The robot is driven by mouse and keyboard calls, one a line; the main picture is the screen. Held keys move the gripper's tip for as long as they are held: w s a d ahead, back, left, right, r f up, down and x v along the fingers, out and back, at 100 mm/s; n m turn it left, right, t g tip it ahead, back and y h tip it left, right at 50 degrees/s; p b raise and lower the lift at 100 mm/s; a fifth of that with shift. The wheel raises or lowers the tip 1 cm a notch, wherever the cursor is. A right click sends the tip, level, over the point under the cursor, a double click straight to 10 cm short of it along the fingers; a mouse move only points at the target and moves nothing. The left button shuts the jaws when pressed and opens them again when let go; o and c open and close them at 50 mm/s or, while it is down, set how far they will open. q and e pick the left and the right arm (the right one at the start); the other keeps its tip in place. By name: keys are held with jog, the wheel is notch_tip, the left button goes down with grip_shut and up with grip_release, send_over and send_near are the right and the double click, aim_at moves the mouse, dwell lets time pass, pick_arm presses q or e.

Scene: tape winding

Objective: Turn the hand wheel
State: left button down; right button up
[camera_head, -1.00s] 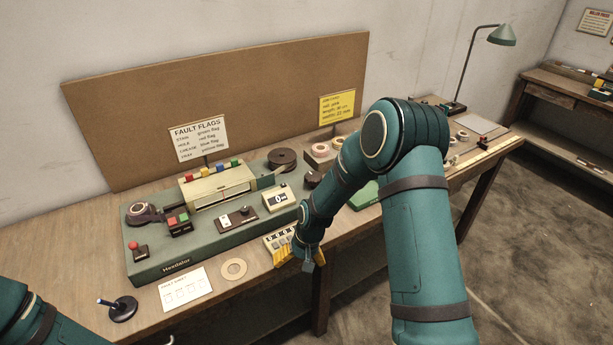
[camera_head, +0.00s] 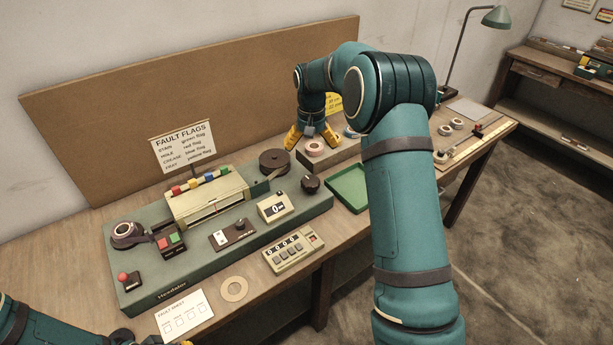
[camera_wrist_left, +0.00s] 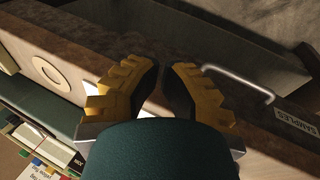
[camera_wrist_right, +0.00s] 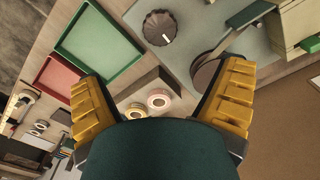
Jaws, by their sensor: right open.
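A dark round knob (camera_head: 311,184), which looks like the hand wheel, stands at the right end of the green machine (camera_head: 240,232). It also shows in the right wrist view (camera_wrist_right: 158,27), with a ribbed rim. My right gripper (camera_head: 311,137) is open and empty over the tape rolls behind the machine, apart from the knob. Its spread yellow fingers (camera_wrist_right: 160,75) frame the tape rolls and a dark brown disc in the right wrist view.
A dark brown disc (camera_head: 274,161) lies on the machine near the knob. A green tray (camera_head: 348,187) stands to its right. A pink tape roll (camera_head: 314,148) sits under my right gripper. A counter (camera_head: 292,252) and a cardboard ring (camera_head: 234,289) lie in front of the machine.

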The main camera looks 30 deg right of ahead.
aim_at(310, 180)
notch_tip(310, 180, down, 13)
jog(key=shift+f+b, duration=0.1)
jog(key=shift+b, duration=0.5)
jog(key=c, duration=1.2)
